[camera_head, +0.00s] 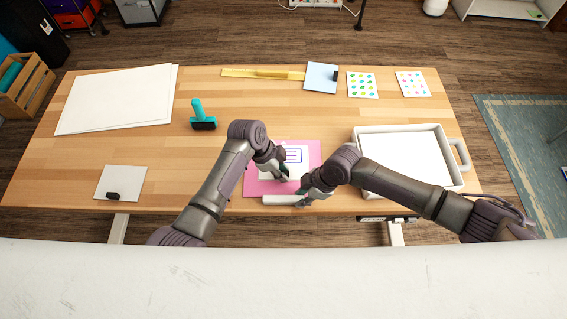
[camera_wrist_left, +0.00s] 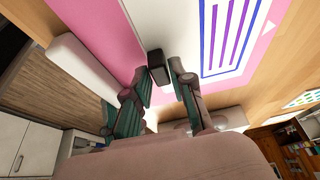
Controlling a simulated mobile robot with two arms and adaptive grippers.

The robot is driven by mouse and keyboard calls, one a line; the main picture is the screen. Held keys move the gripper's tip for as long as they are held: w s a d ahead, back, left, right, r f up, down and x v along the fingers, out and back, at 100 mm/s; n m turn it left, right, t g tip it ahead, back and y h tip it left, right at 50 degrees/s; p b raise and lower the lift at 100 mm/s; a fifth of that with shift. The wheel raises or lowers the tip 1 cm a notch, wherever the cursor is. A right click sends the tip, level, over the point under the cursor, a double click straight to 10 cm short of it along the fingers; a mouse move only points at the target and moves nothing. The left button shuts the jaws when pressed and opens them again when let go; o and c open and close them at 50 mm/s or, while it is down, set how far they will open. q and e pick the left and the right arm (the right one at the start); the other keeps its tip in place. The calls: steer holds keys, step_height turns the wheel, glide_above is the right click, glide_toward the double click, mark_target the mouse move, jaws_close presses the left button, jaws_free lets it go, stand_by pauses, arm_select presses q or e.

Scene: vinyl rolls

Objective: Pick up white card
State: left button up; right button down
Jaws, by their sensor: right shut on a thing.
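A white card (camera_head: 106,181) with a black block (camera_head: 113,195) on it lies at the table's front left. Another white piece (camera_head: 268,169), with a purple lined print (camera_wrist_left: 228,40), lies on a pink sheet (camera_head: 314,150) at the front middle. My left gripper (camera_head: 283,172) is open over that piece. In the left wrist view its fingers are apart, close to a black block (camera_wrist_left: 157,66) at the white piece's edge; contact is unclear. My right gripper (camera_head: 303,194) is shut at the end of a white roll (camera_head: 280,200) along the pink sheet's front edge.
Large white sheets (camera_head: 115,97) and a teal roller (camera_head: 202,116) lie left. A yellow ruler (camera_head: 260,73), a blue card (camera_head: 318,80) and sticker sheets (camera_head: 362,85) lie at the back. A white tray (camera_head: 400,130) stands right, beside my right arm.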

arm_select(q)
jaws_close()
arm_select(e)
steer(key=shift+s+d+f, duration=0.2)
steer(key=shift+s+f, duration=0.1)
steer(key=shift+f, duration=0.1)
arm_select(q)
step_height(320, 180, up, 10)
arm_select(e)
steer(key=c, duration=0.9)
jaws_free()
steer(key=shift+c, duration=0.2)
steer(key=shift+o, duration=0.2)
steer(key=shift+w+a+r, duration=0.1)
steer(key=shift+w+r, duration=0.05)
steer(key=shift+w, duration=0.05)
steer(key=shift+w+r, duration=0.1)
